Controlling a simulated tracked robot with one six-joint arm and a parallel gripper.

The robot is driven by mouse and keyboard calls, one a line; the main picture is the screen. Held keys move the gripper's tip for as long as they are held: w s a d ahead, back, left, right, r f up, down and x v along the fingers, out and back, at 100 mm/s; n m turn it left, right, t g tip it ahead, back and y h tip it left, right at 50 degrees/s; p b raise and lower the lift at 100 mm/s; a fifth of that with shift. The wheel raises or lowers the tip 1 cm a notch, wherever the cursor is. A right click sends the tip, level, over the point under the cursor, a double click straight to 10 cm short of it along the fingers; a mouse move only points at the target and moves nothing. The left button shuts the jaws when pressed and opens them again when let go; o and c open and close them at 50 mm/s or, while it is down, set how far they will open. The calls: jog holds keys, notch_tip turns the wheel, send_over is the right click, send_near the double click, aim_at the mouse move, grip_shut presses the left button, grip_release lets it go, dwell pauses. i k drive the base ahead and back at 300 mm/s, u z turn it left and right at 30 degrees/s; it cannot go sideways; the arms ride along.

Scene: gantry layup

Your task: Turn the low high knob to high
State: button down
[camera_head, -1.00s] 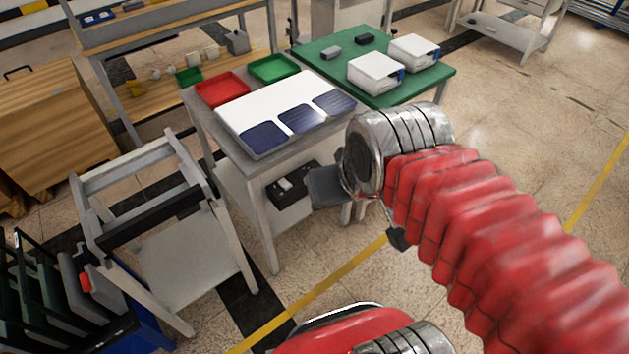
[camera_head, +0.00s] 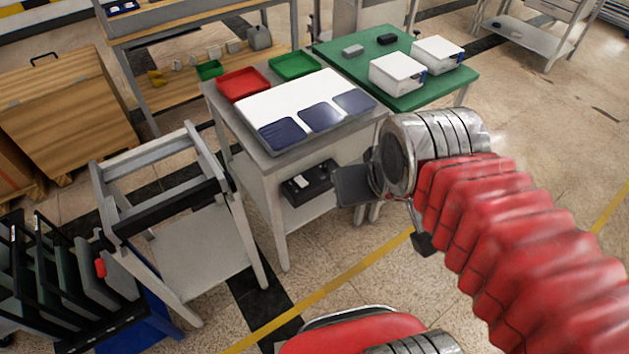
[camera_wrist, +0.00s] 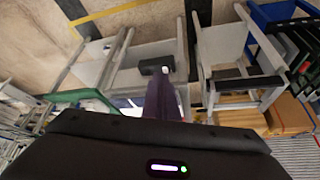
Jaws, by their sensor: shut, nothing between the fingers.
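I cannot make out a knob marked low and high in either view; any such marking is too small to read. Two white boxes with dark blue and red-marked ends, the nearer box (camera_head: 398,73) and the farther box (camera_head: 437,54), stand on the green table (camera_head: 345,62). A black box (camera_head: 309,184) with a pale item sits on the shelf under the grey table. My gripper (camera_head: 353,186) is shut and empty, in the air in front of the grey table. In the wrist view, my gripper (camera_wrist: 166,92) points toward the tables and touches nothing visible.
The grey table (camera_head: 226,112) bears a white panel (camera_head: 280,97) with dark blue cells, a red tray (camera_head: 243,84) and a green tray (camera_head: 294,65). A grey frame cart (camera_head: 195,250) and a black rack (camera_head: 60,285) stand left. Open floor lies at right.

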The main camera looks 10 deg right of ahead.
aim_at(325, 168)
jog(key=k, duration=0.6)
jog(key=u, duration=0.2)
jog(key=i, duration=0.7)
jog(key=u, duration=0.7)
jog(key=i, duration=0.45)
jog(key=u, duration=0.25)
